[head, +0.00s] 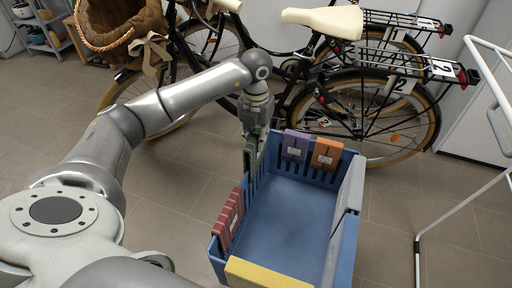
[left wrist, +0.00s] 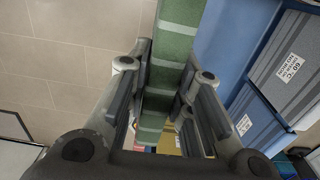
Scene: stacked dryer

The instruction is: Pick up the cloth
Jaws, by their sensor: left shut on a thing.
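A folded green cloth (head: 250,155) stands upright at the far left corner of the blue basket (head: 287,205), against the rim. My left gripper (head: 254,128) comes down from above and is shut on it. In the left wrist view the green cloth (left wrist: 176,45) runs as a banded strip between my two fingers, with the blue wall of the basket beside it. I cannot tell whether it is lifted clear of the rim. My right gripper is not in view.
Purple (head: 295,146), orange (head: 326,154), red (head: 228,220), yellow (head: 265,274) and grey (head: 346,192) pieces line the basket's rim. Its middle is empty. Bicycles (head: 365,110) stand close behind, and a white frame (head: 465,200) stands at right. Tiled floor is clear left of the basket.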

